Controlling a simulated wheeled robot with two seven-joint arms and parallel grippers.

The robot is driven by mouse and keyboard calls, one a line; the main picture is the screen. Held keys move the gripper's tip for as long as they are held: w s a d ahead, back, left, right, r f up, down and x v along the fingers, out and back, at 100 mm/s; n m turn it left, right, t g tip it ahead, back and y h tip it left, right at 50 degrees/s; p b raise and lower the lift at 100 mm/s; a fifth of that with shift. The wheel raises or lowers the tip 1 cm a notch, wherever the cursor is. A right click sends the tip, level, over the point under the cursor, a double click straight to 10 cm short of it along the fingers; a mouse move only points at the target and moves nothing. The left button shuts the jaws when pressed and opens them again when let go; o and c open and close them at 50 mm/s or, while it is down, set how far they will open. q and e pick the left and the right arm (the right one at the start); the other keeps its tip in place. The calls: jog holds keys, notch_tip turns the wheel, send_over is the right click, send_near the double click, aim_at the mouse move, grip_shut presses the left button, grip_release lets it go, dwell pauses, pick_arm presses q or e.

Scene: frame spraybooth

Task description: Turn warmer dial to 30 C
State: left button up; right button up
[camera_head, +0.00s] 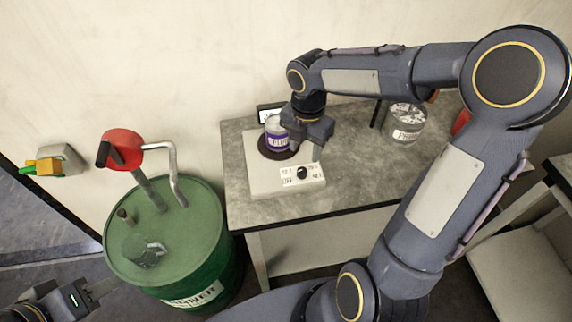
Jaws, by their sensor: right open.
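The warmer (262,171) is a pale box on the grey bench. Its front panel carries a small black dial (302,172) with several printed labels around it, too small to read surely. The dial's setting cannot be made out. A can with a purple label (277,135) stands on the warmer's dark round plate. My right gripper (306,149) is open, just above and behind the dial and beside the can, apart from the dial. My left gripper (103,289) is at the lower left, by the green drum; its jaw opening is unclear.
A green drum (185,235) with a red-topped pump (122,146) stands left of the bench (350,185). A clear labelled container (404,123) stands at the bench's back right. A small dark display (268,113) is behind the can.

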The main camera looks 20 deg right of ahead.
aim_at(302, 170)
jog(key=shift+w+f, duration=0.1)
jog(key=shift+f, duration=0.25)
notch_tip(302, 170, down, 7)
jog(key=shift+f, duration=0.1)
jog(key=c, duration=1)
